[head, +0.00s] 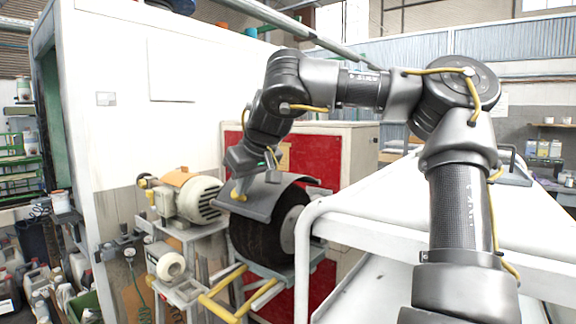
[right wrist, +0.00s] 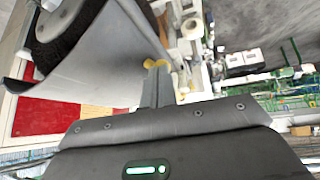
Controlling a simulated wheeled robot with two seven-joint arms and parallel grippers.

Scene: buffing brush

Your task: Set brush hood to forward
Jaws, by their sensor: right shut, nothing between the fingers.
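The brush hood (head: 262,200) is a grey curved plate over the top of the round black brush (head: 262,242). In the right wrist view the hood (right wrist: 105,55) fills the upper left, with the dark brush (right wrist: 62,48) partly behind it. A small yellow knob (head: 237,196) sits at the hood's left edge; it also shows in the right wrist view (right wrist: 152,63). My right gripper (head: 239,182) is shut and empty, pointing down, with its fingertips (right wrist: 158,68) close by the knob. I cannot tell whether they touch. My left gripper is out of view.
A beige motor (head: 190,198) stands left of the brush, with a smaller machine (head: 167,262) below it. Yellow rails (head: 222,305) lie low in front. A red panel (head: 335,160) is behind.

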